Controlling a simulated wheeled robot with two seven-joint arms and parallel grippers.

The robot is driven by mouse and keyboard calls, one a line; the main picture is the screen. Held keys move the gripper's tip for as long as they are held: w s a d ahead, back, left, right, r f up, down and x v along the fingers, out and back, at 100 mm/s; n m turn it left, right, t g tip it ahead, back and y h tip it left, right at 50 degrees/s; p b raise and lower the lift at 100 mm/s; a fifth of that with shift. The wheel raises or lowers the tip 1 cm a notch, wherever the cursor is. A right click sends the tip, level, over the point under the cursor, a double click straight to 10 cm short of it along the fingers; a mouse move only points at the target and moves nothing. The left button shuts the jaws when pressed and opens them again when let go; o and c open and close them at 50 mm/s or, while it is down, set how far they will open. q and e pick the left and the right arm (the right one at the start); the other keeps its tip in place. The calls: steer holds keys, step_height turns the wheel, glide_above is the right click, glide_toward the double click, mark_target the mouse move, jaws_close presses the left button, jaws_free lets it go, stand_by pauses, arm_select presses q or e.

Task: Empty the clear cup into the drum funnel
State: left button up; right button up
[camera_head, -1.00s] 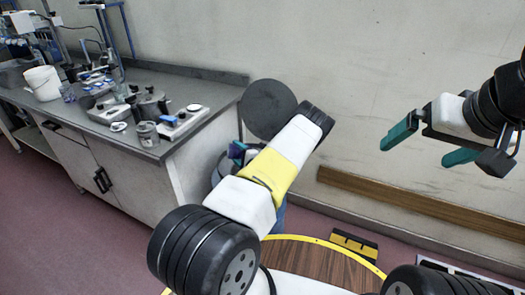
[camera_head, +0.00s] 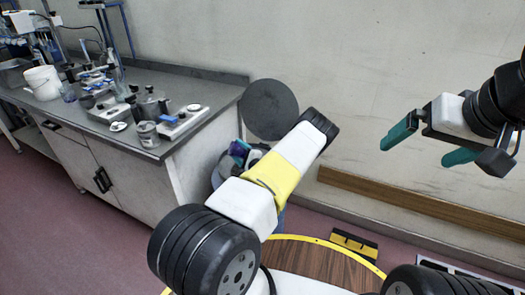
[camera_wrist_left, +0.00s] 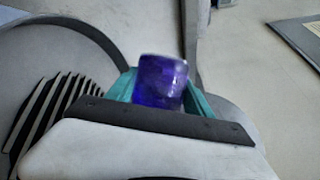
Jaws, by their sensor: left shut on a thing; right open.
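The clear cup (camera_wrist_left: 160,82) shows blue-purple in the left wrist view, held between the teal fingers of my left gripper (camera_wrist_left: 162,92). Its exact tilt and how full it is I cannot tell. In the head view my left gripper (camera_head: 238,153) is partly hidden behind my own arm, with a bit of purple at its fingers. It is at the drum funnel (camera_head: 218,172), by the end of the bench. A round dark lid (camera_head: 270,109) stands up behind it. In the left wrist view a wide grey curved surface lies around the gripper. My right gripper (camera_head: 422,145) is open and empty, by the wall.
A grey bench (camera_head: 190,145) at left holds a white bucket (camera_head: 43,82), a metal can (camera_head: 147,134), a hot plate (camera_head: 185,122) and glassware. A wooden rail (camera_head: 420,212) runs along the wall. A round wooden top (camera_head: 320,268) with yellow edge is at the bottom.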

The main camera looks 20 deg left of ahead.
arm_select(q)
steer(key=m, duration=0.1)
steer(key=d+m+y, duration=0.1)
steer(key=w+m, duration=0.1)
steer(key=shift+d+r+t, duration=0.3)
steer(key=shift+r+t, duration=0.05)
steer(key=shift+t, duration=0.05)
steer(key=shift+w+d+r+m+t+y, duration=0.1)
steer(key=shift+w+d+m+t+y, duration=0.15)
steer(key=shift+m, duration=0.55)
steer(key=shift+d+r+m+t+y, duration=0.15)
steer(key=shift+d+m+t, duration=0.2)
steer(key=shift+m, duration=0.45)
steer(key=shift+f, duration=0.1)
